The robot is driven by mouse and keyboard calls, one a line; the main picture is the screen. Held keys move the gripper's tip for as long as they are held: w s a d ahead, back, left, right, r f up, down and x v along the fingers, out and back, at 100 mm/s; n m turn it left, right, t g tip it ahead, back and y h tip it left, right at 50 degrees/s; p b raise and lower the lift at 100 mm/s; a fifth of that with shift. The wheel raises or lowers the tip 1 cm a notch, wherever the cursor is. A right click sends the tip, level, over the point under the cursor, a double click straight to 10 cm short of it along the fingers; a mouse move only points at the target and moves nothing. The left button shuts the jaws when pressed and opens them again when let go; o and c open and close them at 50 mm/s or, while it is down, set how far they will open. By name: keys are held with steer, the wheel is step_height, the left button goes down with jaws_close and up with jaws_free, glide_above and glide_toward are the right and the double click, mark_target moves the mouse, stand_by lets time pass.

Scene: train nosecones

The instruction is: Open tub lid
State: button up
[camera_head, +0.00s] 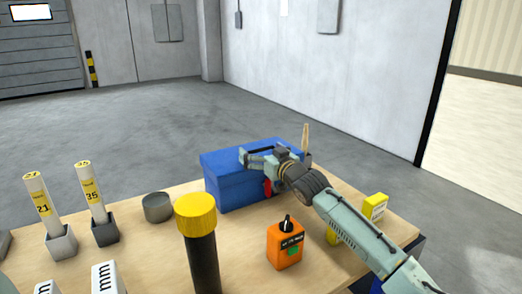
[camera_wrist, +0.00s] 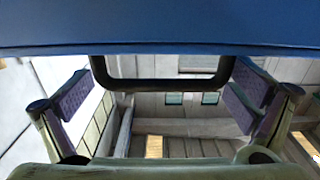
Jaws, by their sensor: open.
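A blue tub (camera_head: 235,188) stands on the wooden table, and its blue lid (camera_head: 228,158) looks shut. A red part shows on its side, partly behind my arm. My gripper (camera_head: 258,158) is at the lid's right part, reaching in from the right. In the wrist view, the blue lid (camera_wrist: 160,30) fills the top. A black handle (camera_wrist: 160,85) hangs below the blue edge, between the two spread fingers of my gripper (camera_wrist: 160,100). The fingers are open, one on each side of the handle, with gaps. Contact with the lid cannot be told.
A yellow-capped black cylinder (camera_head: 197,240) and an orange box (camera_head: 285,246) stand in front of the tub. Two labelled tubes (camera_head: 92,196) in holders and a grey cylinder (camera_head: 158,207) are at left. A yellow item (camera_head: 375,206) is beyond my arm at right.

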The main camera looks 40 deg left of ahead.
steer(key=shift+c, duration=0.5)
steer(key=c, duration=1.3)
